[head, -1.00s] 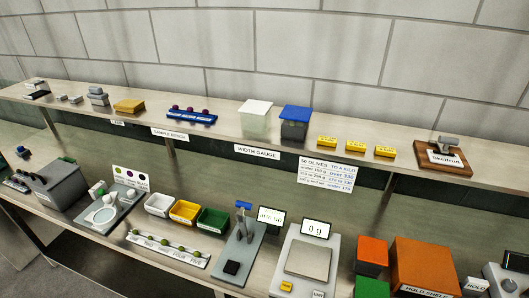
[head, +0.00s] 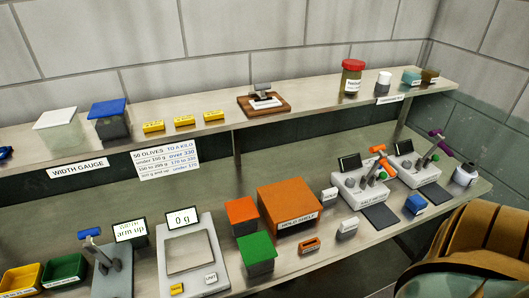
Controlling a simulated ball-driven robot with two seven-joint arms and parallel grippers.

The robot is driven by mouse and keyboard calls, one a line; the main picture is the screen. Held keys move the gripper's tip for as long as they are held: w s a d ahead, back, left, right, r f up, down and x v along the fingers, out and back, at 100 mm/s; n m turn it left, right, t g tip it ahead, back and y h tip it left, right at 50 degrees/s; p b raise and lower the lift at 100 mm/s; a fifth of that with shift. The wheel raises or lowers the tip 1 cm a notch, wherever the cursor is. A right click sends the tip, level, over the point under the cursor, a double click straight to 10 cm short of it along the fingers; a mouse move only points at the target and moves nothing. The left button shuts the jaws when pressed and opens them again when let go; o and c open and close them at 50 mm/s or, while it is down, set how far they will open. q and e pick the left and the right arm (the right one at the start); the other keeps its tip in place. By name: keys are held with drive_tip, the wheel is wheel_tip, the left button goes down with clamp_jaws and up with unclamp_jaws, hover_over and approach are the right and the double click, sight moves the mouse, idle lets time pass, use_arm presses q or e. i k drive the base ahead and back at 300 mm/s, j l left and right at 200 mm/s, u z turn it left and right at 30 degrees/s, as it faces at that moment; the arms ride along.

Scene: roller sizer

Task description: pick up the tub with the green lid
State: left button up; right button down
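The tub with the green lid (head: 257,254) stands upright on the lower counter in the head view. Its lid is a bright green square on top of a darker body. It stands just right of the scale with the 0 g display (head: 188,253), in front of a tub with an orange-red lid (head: 241,214) and left of the small orange part (head: 310,245). Neither of my grippers shows in the head view.
An orange box labelled HOLD SHELF (head: 290,207) stands behind and right of the green-lidded tub. Two grey devices with levers (head: 360,190) stand further right. The upper shelf (head: 300,103) carries a red-lidded jar (head: 352,76). Bare counter lies in front of the orange part.

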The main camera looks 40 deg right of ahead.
sight(258, 253)
drive_tip(key=z, duration=1.15)
drive_tip(key=k+l, duration=0.05)
